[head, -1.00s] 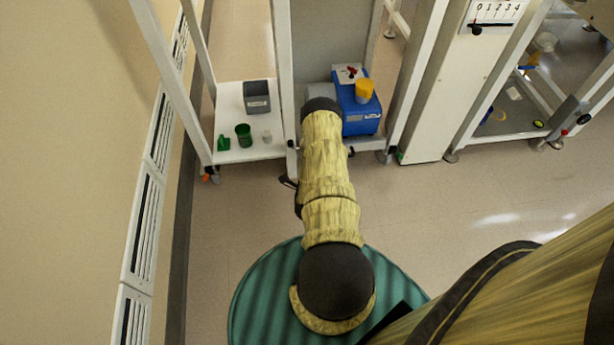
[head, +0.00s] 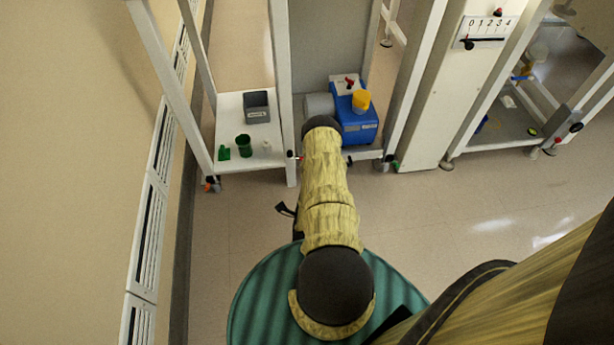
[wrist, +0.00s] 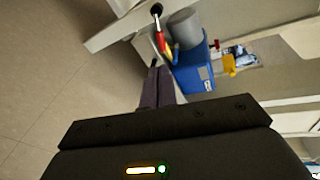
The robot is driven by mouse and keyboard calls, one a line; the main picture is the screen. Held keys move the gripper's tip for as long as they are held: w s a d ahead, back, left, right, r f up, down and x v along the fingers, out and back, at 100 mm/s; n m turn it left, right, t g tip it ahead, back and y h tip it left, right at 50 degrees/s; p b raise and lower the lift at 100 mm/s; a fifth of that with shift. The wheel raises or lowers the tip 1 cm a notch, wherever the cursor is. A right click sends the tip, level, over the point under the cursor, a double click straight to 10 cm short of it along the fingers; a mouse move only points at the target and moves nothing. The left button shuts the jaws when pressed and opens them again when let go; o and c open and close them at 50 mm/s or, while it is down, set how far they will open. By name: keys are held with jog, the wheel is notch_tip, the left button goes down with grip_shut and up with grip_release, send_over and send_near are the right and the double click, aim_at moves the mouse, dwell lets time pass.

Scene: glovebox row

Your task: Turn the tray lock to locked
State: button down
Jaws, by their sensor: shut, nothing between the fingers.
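A small lever with a red part (wrist: 161,42) and a black round end (wrist: 156,10) sits on the white frame in the wrist view. It looks like the tray lock, but I cannot read any locked or unlocked mark. In the head view a small black and red fitting (head: 292,155) shows on the white post, left of my arm. My gripper (wrist: 154,68) is shut and empty, its fingertips just below the red lever in the wrist view. I cannot tell whether they touch it. In the head view my arm hides the fingers.
A blue machine (head: 358,124) with a yellow cup (head: 361,101) stands on the shelf beyond my arm. The left shelf (head: 235,108) holds a grey box (head: 256,107) and a green cup (head: 244,145). White posts flank the opening. The floor to the right is clear.

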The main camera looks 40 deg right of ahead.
jog(key=w+a+r+n+y, duration=0.2)
jog(key=w+r+n+y, duration=0.2)
jog(key=w+r+n, duration=0.4)
jog(key=w+a+r+n+g+y+p, duration=0.1)
jog(key=a+r+n+g+y, duration=0.1)
jog(key=a+r+n, duration=0.45)
jog(key=w+a+r+n+g+y+p, duration=0.1)
jog(key=w+a+r+n+g+y, duration=0.2)
jog(key=r, duration=0.7)
jog(key=s+a+r+n+g, duration=0.2)
jog(key=s+a+r+n, duration=0.3)
jog(key=s, duration=0.4)
jog(key=s+a+r+n+g+p, duration=0.1)
jog(key=s+a+r+n, duration=0.4)
jog(key=s+r, duration=0.5)
jog(key=shift+a+r+n+g, duration=0.15)
jog(key=shift+a+n+g, duration=0.3)
jog(key=shift+a, duration=0.5)
jog(key=shift+d, duration=0.1)
